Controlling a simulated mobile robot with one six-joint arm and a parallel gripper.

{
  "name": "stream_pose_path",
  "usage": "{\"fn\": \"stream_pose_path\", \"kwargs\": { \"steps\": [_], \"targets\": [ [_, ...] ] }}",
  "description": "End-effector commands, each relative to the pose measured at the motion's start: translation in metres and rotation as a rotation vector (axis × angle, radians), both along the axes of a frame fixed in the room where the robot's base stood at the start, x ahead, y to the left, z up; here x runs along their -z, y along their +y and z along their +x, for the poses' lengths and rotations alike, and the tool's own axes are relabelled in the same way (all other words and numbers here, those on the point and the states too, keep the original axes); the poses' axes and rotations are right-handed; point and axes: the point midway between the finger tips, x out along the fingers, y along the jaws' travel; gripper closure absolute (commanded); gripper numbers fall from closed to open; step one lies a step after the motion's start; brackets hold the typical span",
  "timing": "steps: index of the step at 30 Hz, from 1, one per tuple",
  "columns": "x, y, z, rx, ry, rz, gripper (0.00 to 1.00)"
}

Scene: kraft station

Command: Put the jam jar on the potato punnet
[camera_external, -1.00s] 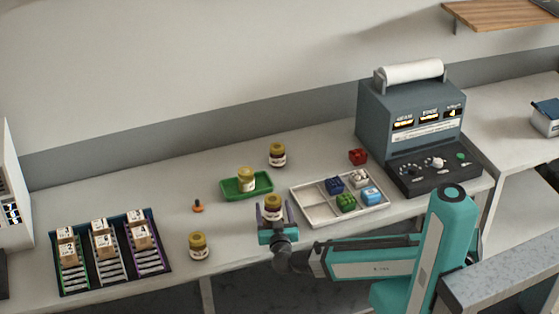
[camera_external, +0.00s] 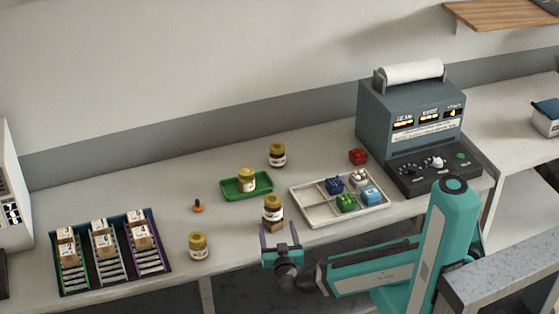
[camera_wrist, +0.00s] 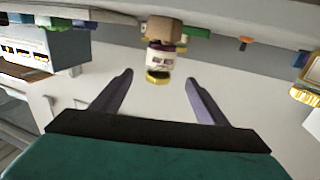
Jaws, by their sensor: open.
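The jam jar (camera_external: 272,204), dark with a gold lid, stands upright on a small brown block that I take for the potato punnet (camera_external: 274,226). In the wrist view, which is upside down, the jar (camera_wrist: 160,58) has its lid toward the bottom, with the brown punnet (camera_wrist: 164,30) beneath it. My gripper (camera_external: 279,228) is open and empty, in front of the jar and apart from it. In the wrist view its two fingers (camera_wrist: 158,90) are spread wide with the jar beyond their tips.
A green tray (camera_external: 228,192) with another jar (camera_external: 246,182) is behind. More jars stand at the back (camera_external: 278,156) and front left (camera_external: 199,247). A white divided tray (camera_external: 314,212) with coloured blocks is to the right. The counter between is clear.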

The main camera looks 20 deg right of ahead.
Motion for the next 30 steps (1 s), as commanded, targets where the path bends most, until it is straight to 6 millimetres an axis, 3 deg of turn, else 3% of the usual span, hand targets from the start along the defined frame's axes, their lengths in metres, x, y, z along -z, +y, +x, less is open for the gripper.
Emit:
{"fn": "stream_pose_path", "kwargs": {
  "steps": [6,30],
  "targets": [
    [-0.0002,0.0016,-0.0076,0.000,0.000,0.001,0.32],
    [0.0009,0.0024,-0.0074,-0.002,0.004,-0.003,0.32]
  ]
}}
